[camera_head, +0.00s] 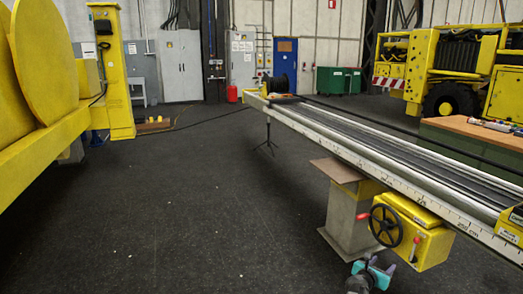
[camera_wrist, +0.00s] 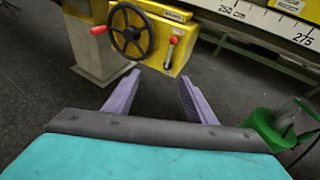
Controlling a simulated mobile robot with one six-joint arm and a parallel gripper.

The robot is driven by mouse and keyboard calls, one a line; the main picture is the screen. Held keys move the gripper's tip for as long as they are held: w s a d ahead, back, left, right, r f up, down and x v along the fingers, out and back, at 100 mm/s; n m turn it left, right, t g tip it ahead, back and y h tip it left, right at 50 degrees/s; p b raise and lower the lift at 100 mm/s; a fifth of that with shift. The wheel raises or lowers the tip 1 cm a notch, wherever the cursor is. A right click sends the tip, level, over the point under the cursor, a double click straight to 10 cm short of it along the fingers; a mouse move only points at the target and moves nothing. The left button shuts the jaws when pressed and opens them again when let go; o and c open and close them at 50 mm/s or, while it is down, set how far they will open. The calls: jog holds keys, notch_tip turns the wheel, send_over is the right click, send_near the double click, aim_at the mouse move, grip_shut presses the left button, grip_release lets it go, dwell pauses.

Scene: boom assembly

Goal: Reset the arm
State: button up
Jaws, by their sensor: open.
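My gripper (camera_wrist: 160,98) is open and empty in the wrist view, its two purple fingers spread apart above the dark floor. It points toward the yellow box with a black handwheel (camera_wrist: 131,30) and a red-knobbed lever (camera_wrist: 172,43), and stays apart from them. In the head view my gripper (camera_head: 389,270) shows at the bottom right, just below the yellow box (camera_head: 425,245) and its black handwheel (camera_head: 386,226). The box is mounted under the long white boom (camera_head: 400,184).
A grey pedestal (camera_head: 346,220) supports the boom. A green object (camera_wrist: 272,128) stands on the right in the wrist view. A large yellow machine (camera_head: 42,90) is on the left, and a yellow vehicle (camera_head: 440,75) is at the back right. The middle floor is clear.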

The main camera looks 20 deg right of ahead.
jog(key=s+a+f+m+g+y, duration=0.1)
jog(key=a+f+m+y, duration=0.1)
jog(key=a+f, duration=0.95)
jog(key=s+a+f+m+g+y, duration=0.1)
jog(key=s+a+f+m+y, duration=0.15)
jog(key=a+f, duration=0.9)
jog(key=s+a+f+m+g+y, duration=0.1)
jog(key=s+a+f+m+g, duration=0.2)
jog(key=s+a, duration=0.4)
jog(key=s+a+f+m+g+y, duration=0.1)
jog(key=s+a+f+m+y, duration=0.15)
jog(key=s+a+f, duration=0.45)
jog(key=s+a+m+g+y, duration=0.5)
jog(key=s+a+m+g, duration=0.1)
jog(key=s+a+m, duration=0.8)
jog(key=shift+s+a+r, duration=0.25)
jog(key=shift+s+a, duration=0.05)
jog(key=shift+a, duration=0.3)
jog(key=shift+c, duration=0.2)
